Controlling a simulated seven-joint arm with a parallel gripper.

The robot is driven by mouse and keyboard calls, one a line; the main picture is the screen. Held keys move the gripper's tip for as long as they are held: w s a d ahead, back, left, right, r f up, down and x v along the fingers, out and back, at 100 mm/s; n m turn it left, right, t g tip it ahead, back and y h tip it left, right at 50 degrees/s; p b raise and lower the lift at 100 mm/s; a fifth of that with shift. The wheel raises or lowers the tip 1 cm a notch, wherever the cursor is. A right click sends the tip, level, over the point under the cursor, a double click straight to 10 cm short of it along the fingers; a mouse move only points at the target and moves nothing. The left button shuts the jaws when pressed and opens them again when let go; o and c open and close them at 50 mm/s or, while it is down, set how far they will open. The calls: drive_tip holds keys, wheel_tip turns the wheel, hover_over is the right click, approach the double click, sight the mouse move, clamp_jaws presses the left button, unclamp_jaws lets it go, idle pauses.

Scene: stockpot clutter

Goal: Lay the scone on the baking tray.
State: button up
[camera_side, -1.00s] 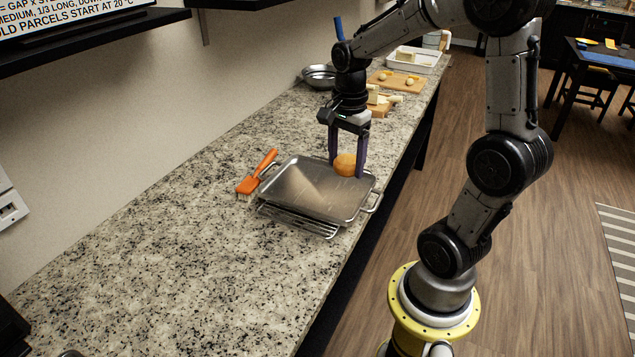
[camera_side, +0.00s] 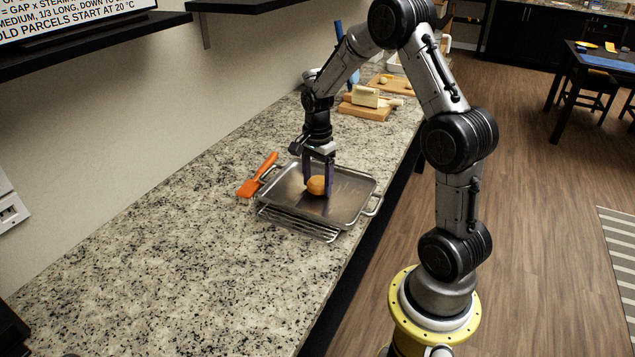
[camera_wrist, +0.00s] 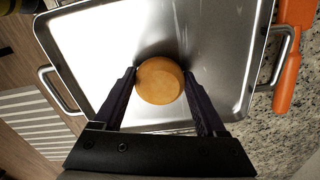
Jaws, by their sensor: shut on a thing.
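The scone (camera_side: 316,186) is a round, golden-brown piece. It also shows in the wrist view (camera_wrist: 160,82), between my two fingers. My gripper (camera_side: 318,181) is shut on it, one finger on each side, and points down over the middle of the baking tray. The gripper shows in the wrist view too (camera_wrist: 160,92). The baking tray (camera_side: 345,211) is a shiny metal pan with a raised rim and side handles; it also fills much of the wrist view (camera_wrist: 90,45). The scone is at or just above the tray floor; I cannot tell whether it touches.
A wire rack (camera_side: 300,224) lies at the tray's near edge. An orange brush (camera_side: 258,178) lies left of the tray. Cutting boards with food (camera_side: 365,108) stand farther back. The speckled counter (camera_side: 170,260) in front is clear.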

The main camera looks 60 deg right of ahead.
sight(317, 181)
drive_tip(key=shift+f, duration=0.35)
drive_tip(key=o, duration=1.3)
drive_tip(key=shift+r, duration=0.1)
wheel_tip(317, 181, up, 12)
drive_tip(key=s+a+r+n+t, duration=0.1)
drive_tip(key=s+a+r+n, duration=0.25)
drive_tip(key=a+n, duration=0.2)
drive_tip(key=s+a+r+n+t, duration=0.1)
drive_tip(key=s+a+r+n, duration=0.25)
drive_tip(key=a, duration=0.25)
drive_tip(key=shift+s+a+f+n+t, duration=0.1)
drive_tip(key=shift+s+a+n+t, duration=0.5)
drive_tip(key=shift+s+a+n, duration=1.05)
drive_tip(key=shift+s+a+f+n+t, duration=0.15)
drive_tip(key=shift+s+a+n+t, duration=0.65)
drive_tip(key=shift+s+n, duration=1.35)
drive_tip(key=shift+s+a+f+n+t, duration=0.1)
drive_tip(key=shift+s+a+n+t, duration=0.3)
drive_tip(key=shift+s+a+n, duration=1.5)
drive_tip(key=shift+w+d+n, duration=0.3)
drive_tip(key=shift+d, duration=0.05)
